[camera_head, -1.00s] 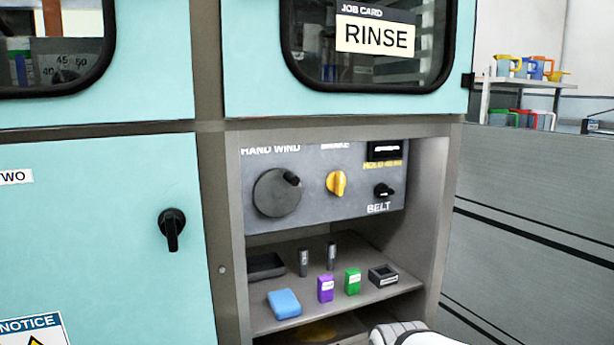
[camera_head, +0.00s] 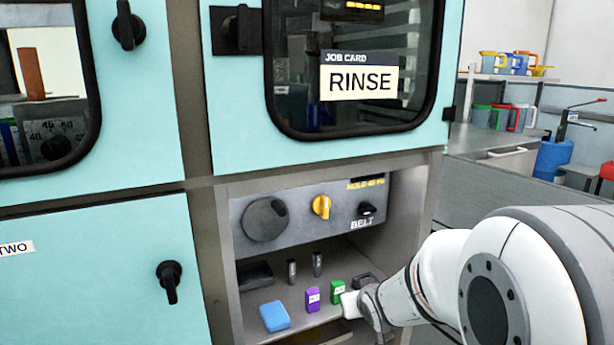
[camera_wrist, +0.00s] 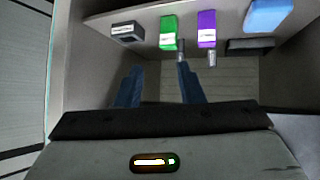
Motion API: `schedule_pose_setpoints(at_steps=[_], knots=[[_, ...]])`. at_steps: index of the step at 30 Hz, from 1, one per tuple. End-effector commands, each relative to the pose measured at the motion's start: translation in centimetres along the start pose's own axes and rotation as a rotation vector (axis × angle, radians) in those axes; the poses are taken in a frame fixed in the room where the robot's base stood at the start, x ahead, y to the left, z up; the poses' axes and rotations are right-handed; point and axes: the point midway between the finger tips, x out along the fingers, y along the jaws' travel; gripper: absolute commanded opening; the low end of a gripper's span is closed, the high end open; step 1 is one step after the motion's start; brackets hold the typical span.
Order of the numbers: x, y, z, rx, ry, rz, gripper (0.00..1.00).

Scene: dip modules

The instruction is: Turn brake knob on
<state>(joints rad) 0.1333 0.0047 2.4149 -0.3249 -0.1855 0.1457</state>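The yellow brake knob (camera_head: 321,207) sits on the grey control panel (camera_head: 296,228) in the recess, between the dark hand-wind wheel and the belt switch. Its grip looks close to upright. Its label cannot be seen now. My gripper (camera_wrist: 157,68) is open and empty, its two blue-grey fingers spread apart in the wrist view. In the head view my gripper is at the right of the shelf, by the green block, below and right of the knob and apart from it. The arm hides part of its shape there. The wrist view does not show the knob.
The shelf under the panel holds a blue box (camera_head: 274,316), a purple block (camera_head: 312,300), a green block (camera_head: 337,291), two dark cylinders and a dark tray (camera_head: 254,275). A small black box (camera_wrist: 127,34) shows in the wrist view. The recess side wall (camera_head: 407,210) stands at the right.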

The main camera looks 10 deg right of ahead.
Motion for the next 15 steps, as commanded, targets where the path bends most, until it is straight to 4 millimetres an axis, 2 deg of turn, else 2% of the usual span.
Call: schedule_pose_setpoints(at_steps=[1, 3, 6, 10, 15], knots=[[-0.7, 0.5, -3.5, -0.006, 0.071, -0.018, 0.35], [-0.8, 0.6, -7.0, -0.014, 0.190, -0.053, 0.35], [-1.3, 0.4, -11.2, -0.020, 0.346, -0.118, 0.35], [-2.4, -0.1, -15.1, -0.018, 0.513, -0.205, 0.35], [-3.7, -0.5, -17.6, -0.007, 0.642, -0.285, 0.35]])
